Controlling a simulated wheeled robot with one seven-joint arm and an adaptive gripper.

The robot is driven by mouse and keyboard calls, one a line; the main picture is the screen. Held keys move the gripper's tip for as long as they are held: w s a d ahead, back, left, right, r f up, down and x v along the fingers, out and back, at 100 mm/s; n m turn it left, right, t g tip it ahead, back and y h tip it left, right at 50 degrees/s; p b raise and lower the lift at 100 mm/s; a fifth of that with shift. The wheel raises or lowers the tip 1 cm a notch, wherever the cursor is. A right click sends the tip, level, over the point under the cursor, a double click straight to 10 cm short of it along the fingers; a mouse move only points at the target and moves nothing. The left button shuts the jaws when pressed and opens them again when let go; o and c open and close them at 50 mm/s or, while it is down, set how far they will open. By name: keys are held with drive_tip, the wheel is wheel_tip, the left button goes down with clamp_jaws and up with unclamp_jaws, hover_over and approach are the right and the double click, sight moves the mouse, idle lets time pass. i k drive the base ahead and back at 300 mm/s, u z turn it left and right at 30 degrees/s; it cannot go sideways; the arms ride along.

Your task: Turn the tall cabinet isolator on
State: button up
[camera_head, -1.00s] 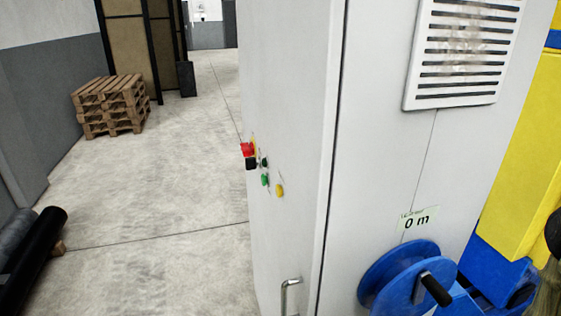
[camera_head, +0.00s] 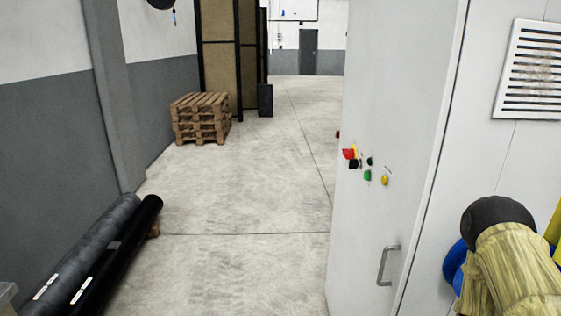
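The tall cabinet (camera_head: 385,100) stands at the right, pale grey, with its narrow front seen at a slant. A red and yellow isolator handle (camera_head: 349,154) with a dark lower part sits on that face. I cannot tell its switch position at this angle. Beside it are small dark, green and yellow buttons (camera_head: 384,180). A metal pull handle (camera_head: 387,265) is lower on the same face. My gripper is not in view.
Free concrete floor (camera_head: 240,190) lies left of the cabinet. Black rolls (camera_head: 110,250) lie along the left wall. Stacked pallets (camera_head: 201,118) stand farther back, by a brown partition (camera_head: 222,60). A vent grille (camera_head: 530,70) and part of a blue reel (camera_head: 455,268) are on the cabinet's side.

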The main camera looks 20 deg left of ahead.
sight(348, 153)
drive_tip(key=u, duration=0.05)
drive_tip(key=k, duration=0.15)
drive_tip(key=u, duration=1.6)
drive_tip(key=i, duration=3.75)
drive_tip(key=z, duration=2.9)
